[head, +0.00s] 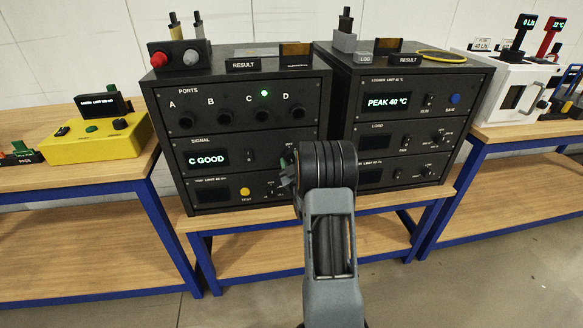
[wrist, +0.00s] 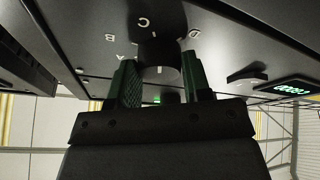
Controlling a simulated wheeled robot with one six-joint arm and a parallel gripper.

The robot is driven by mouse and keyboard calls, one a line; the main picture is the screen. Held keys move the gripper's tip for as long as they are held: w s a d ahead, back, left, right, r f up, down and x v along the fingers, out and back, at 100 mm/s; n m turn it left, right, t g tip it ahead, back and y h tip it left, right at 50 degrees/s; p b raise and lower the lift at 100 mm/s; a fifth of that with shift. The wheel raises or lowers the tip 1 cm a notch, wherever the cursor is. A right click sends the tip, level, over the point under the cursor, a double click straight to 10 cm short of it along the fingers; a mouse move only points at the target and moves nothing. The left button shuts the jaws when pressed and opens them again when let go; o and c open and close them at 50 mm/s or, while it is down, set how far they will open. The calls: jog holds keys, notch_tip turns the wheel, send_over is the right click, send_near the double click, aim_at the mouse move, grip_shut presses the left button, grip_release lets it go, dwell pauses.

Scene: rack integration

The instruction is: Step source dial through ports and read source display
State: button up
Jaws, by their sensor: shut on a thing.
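The left rack unit's SIGNAL panel carries the source display (head: 208,158), which reads "C GOOD" in pale green. It also shows upside down in the wrist view (wrist: 287,90). The black source dial (wrist: 160,52) has letters around it, with C nearest the top of the wrist view. My gripper (wrist: 160,75) is shut on the dial, one green-padded finger on each side. The dial's pointer mark cannot be made out. In the head view my arm hides the dial and most of the gripper. A small toggle (wrist: 246,77) sits between dial and display.
Above is a PORTS panel (head: 235,80) with sockets A to D and a lit green lamp (head: 264,93) near C. A TEST panel (head: 215,191) lies below. The right rack unit's display (head: 388,102) reads "PEAK 40 °C". A yellow box (head: 95,140) stands on the left bench.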

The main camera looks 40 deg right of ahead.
jog(key=m+h+b, duration=0.1)
jog(key=m+b, duration=0.1)
jog(key=m+h+b, duration=0.1)
jog(key=m+b, duration=0.1)
jog(key=m+h+b, duration=0.1)
jog(key=m+b, duration=0.1)
jog(key=shift+a+f+g, duration=0.15)
jog(key=shift+f+g, duration=0.2)
jog(key=shift+g, duration=0.05)
jog(key=m+b, duration=0.1)
jog(key=m+g+h+b, duration=0.1)
jog(key=m, duration=0.1)
jog(key=m+b, duration=0.1)
jog(key=b, duration=0.1)
jog(key=shift+w+a+r+m+h, duration=0.1)
jog(key=shift+r+m+h, duration=0.15)
jog(key=shift+m+h, duration=0.15)
jog(key=shift+r, duration=0.1)
jog(key=o, duration=0.9)
jog(key=v, duration=1.4)
jog(key=shift+a+r, duration=0.1)
jog(key=shift+r, duration=0.15)
